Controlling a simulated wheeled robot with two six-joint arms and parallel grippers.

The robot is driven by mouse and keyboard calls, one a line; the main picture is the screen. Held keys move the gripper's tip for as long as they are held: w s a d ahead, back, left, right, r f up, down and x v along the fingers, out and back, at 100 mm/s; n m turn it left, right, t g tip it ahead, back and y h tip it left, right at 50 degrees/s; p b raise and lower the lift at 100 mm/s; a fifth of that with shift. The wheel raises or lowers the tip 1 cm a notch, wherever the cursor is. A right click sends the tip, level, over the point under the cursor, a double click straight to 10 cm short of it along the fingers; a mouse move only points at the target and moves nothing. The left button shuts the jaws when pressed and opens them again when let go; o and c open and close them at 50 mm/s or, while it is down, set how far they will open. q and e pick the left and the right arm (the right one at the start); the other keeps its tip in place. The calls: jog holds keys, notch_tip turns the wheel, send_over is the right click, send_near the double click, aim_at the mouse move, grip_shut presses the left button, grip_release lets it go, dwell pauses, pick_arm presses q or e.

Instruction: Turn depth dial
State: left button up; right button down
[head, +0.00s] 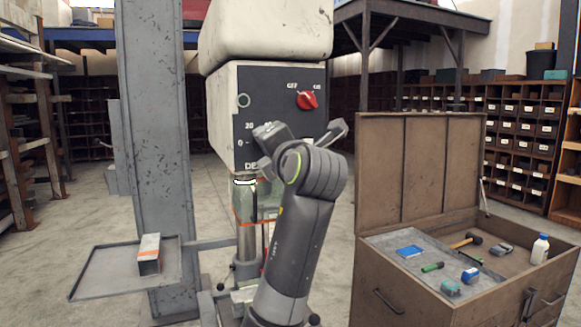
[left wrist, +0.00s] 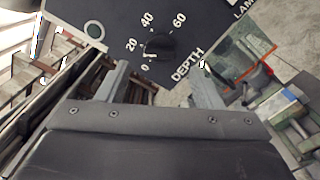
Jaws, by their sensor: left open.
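The depth dial (left wrist: 161,47) is a round black knob on the dark panel, between the fingers as seen in the left wrist view. Its pale mark points near 0, and 20, 40 and 60 run around it. In the head view my left gripper (head: 302,131) is in front of the panel (head: 266,86) and hides the dial; only 20, 0 and part of the DEPTH label show. In the left wrist view the fingers of my left gripper (left wrist: 162,72) are spread and hold nothing. I cannot tell any contact with the dial. My right gripper is not in view.
A grey column (head: 152,120) stands left, with a tray (head: 100,280) holding a small box (head: 149,254). An open tool chest (head: 420,300) stands right.

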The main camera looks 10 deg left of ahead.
pick_arm(q)
jog(key=b+v, duration=0.3)
jog(key=v, duration=0.9)
jog(key=shift+s+d, duration=0.25)
jog(key=shift+s, duration=0.05)
jog(key=shift+c, duration=0.4)
